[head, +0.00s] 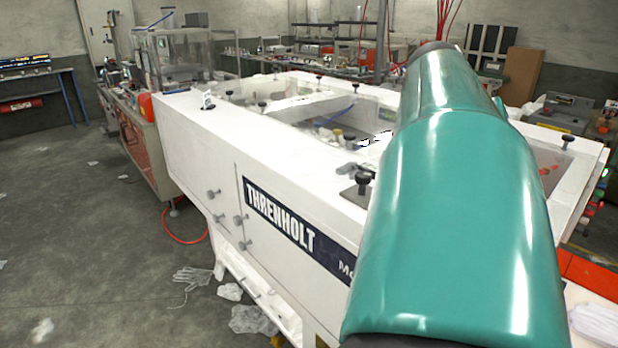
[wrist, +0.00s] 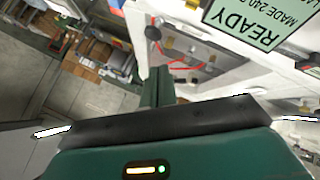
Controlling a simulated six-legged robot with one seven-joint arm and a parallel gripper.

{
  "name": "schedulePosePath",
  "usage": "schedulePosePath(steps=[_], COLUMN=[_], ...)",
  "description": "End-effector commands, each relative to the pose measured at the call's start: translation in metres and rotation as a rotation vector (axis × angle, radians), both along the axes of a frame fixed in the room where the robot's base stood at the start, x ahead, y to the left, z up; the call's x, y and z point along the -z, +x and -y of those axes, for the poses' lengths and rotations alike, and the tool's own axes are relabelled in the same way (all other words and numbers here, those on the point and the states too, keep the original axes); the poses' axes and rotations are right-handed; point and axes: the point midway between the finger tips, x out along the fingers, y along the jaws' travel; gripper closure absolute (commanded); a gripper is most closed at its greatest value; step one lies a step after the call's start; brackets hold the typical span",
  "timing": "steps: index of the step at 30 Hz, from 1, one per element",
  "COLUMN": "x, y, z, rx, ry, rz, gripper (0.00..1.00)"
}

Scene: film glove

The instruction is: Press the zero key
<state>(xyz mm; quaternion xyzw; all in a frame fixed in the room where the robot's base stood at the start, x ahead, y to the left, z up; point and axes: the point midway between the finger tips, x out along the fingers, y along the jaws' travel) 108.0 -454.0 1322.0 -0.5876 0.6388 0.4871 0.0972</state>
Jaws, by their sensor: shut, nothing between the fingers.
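No key that I can make out as the zero key shows in either view. In the wrist view, a pale green display (wrist: 245,22) reads "READY" and "MADE 240", turned upside down and cut off by the top edge. My gripper (wrist: 157,72) shows in the middle of the wrist view, its dark green fingers together and empty. It appears apart from the display, which lies up and to the right of it. In the head view, my teal arm hides the right part of the machine, and my gripper is not seen.
A long white machine (head: 200,130) marked "THRENHOLT" fills the middle of the head view, with black knobs along its top. A bench with equipment (head: 135,140) stands at its far left. Loose gloves (head: 192,277) lie on the floor. The grey floor (head: 70,220) at left is mostly clear.

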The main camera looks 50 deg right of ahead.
Motion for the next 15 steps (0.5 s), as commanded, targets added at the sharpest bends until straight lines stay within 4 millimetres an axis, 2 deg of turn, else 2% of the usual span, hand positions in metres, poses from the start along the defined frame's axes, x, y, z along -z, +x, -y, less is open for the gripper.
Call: schedulePosePath(steps=[15], x=[0.064], y=[0.001], z=[0.001], rx=[-0.001], ry=[0.002], rz=[-0.001], gripper=[1.00])
